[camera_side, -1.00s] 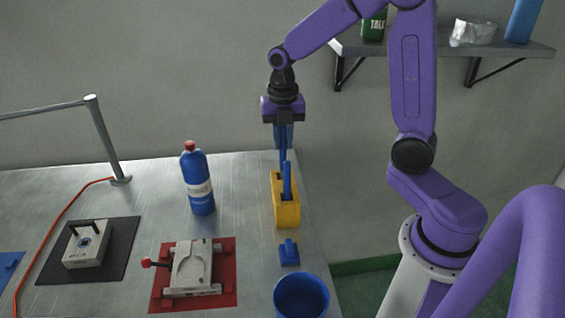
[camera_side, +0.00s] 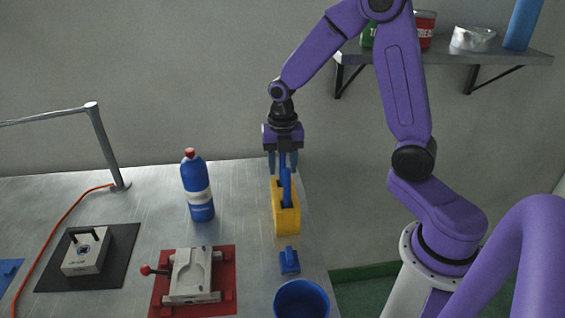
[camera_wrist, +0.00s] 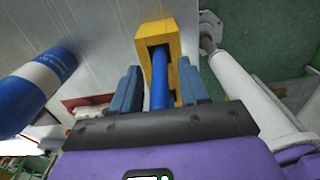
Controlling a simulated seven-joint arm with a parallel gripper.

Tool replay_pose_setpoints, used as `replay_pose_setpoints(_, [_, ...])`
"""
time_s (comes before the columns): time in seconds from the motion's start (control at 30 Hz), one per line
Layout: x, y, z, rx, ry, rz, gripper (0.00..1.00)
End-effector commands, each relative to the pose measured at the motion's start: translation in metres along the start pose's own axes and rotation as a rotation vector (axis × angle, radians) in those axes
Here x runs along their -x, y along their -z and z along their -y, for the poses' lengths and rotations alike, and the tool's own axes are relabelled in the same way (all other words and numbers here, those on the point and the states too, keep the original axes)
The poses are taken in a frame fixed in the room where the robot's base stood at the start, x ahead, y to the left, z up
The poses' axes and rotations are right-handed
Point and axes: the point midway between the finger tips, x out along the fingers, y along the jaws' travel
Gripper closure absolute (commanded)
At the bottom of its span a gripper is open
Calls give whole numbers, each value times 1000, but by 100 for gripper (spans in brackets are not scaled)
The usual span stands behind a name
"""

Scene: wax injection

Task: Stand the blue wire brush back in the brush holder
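The blue wire brush (camera_side: 286,188) stands nearly upright in the yellow brush holder (camera_side: 287,220), its handle rising out of the top. In the wrist view, the brush handle (camera_wrist: 161,84) runs from my gripper down to the holder (camera_wrist: 151,36). My gripper (camera_side: 282,160) is above the holder with its fingers apart, one on each side of the handle. In the wrist view my gripper (camera_wrist: 160,90) shows gaps between both fingers and the handle. The bristles are hidden inside the holder.
A blue bottle (camera_side: 197,190) stands left of the holder. A small blue item (camera_side: 289,262) and a blue bucket (camera_side: 301,300) are in front. A red mat with a metal mould (camera_side: 190,278) lies front left. The table's right edge is close beside the holder.

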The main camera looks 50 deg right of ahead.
Motion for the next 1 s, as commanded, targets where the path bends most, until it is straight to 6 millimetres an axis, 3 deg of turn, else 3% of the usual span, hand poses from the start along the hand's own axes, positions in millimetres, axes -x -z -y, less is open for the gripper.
replay_pose_setpoints(0.37, [6, 0, -1, 0, -3, 2, 56])
replay_pose_setpoints(1.0, [112, 0, -1, 1, -3, 2, 56])
